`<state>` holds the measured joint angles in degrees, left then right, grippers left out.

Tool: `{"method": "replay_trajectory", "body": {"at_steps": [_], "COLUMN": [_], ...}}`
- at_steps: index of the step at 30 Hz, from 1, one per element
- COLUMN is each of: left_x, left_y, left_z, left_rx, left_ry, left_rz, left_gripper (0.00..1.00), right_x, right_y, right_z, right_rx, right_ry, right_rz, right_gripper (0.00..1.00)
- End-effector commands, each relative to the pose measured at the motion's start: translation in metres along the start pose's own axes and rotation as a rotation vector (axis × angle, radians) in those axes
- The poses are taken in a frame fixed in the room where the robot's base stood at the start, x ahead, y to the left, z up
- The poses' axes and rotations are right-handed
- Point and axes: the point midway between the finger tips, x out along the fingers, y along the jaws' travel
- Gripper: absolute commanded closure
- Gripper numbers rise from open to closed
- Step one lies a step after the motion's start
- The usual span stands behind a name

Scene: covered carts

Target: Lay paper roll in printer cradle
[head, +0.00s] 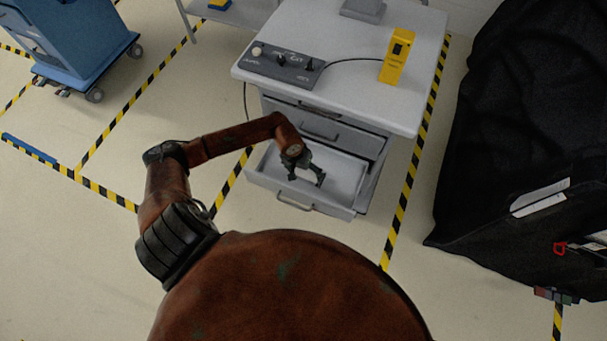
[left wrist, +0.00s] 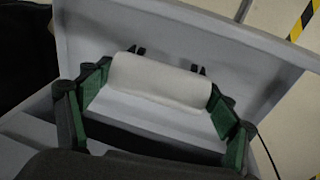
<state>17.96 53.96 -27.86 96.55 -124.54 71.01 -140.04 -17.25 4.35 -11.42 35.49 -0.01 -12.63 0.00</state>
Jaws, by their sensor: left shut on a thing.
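My left gripper (head: 306,178) reaches down over the open lower drawer (head: 343,193) of a white cabinet. In the left wrist view my left gripper (left wrist: 160,84) is shut on a white paper roll (left wrist: 160,82), with one green-padded finger at each end. The roll lies crosswise, over or in the drawer; I cannot tell whether it touches the bottom. Small dark prongs (left wrist: 136,49) show behind the roll; I cannot tell whether they belong to a cradle. In the head view the roll is hard to make out against the pale drawer. My right gripper is not in view.
On the cabinet top (head: 345,95) are a dark control panel (head: 283,66) with knobs and a yellow device (head: 397,57) on a cable. A black-covered cart (head: 530,130) stands right, a blue cart (head: 75,38) at upper left. Striped tape marks the floor.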

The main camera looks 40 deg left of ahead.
Motion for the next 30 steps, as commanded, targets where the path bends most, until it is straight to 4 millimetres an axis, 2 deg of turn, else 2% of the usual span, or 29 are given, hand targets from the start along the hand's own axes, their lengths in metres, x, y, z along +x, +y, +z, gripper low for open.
{"method": "replay_trajectory", "body": {"at_steps": [15, 30], "left_x": [0.023, 0.024], "left_y": [-0.002, -0.003], "left_z": [-0.027, -0.032], "left_rx": [0.0, 0.001], "left_ry": [0.0, 0.001], "left_rz": [0.002, 0.001], "left_gripper": [0.47, 0.47], "right_x": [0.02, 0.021], "right_y": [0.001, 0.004], "right_z": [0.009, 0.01], "right_rx": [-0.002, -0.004], "right_ry": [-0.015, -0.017], "right_rz": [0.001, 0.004], "right_gripper": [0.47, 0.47]}}
